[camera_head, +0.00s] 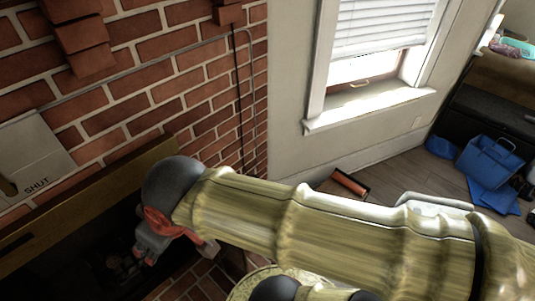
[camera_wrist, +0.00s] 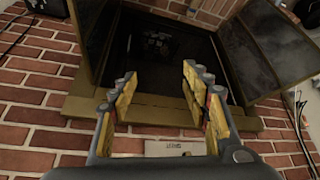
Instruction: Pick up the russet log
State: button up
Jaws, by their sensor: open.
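My gripper (camera_wrist: 158,82) is open in the wrist view, its two wood-patterned fingers spread apart with nothing between them. It faces the dark fireplace opening (camera_wrist: 190,55). In the head view my arm reaches left to the opening, and my gripper (camera_head: 152,240) is partly hidden by its own wrist. Dark, indistinct shapes (camera_head: 122,264) lie inside the fireplace; they also show faintly in the wrist view (camera_wrist: 158,42). I cannot tell whether the russet log is among them. No log is clearly recognisable in either view.
A wooden-coloured frame (camera_wrist: 150,112) edges the opening, with a glass door (camera_wrist: 262,45) swung out beside it. A plate marked SHUT (camera_head: 32,157) is on the brick wall (camera_head: 150,80). A reddish-orange object (camera_head: 350,183) lies on the floor below the window. A blue bin (camera_head: 490,160) stands right.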

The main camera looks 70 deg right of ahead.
aim_at(343, 179)
jog(key=z, duration=0.4)
jog(key=j+z, duration=0.1)
jog(key=z, duration=0.25)
jog(key=j+z, duration=0.1)
jog(key=z, duration=0.65)
jog(key=l+z, duration=0.1)
jog(key=z, duration=0.3)
jog(key=i+z, duration=0.1)
jog(key=z, duration=0.3)
jog(key=l+z, duration=0.1)
jog(key=z, duration=0.35)
jog(key=i+z, duration=0.1)
jog(key=z, duration=0.3)
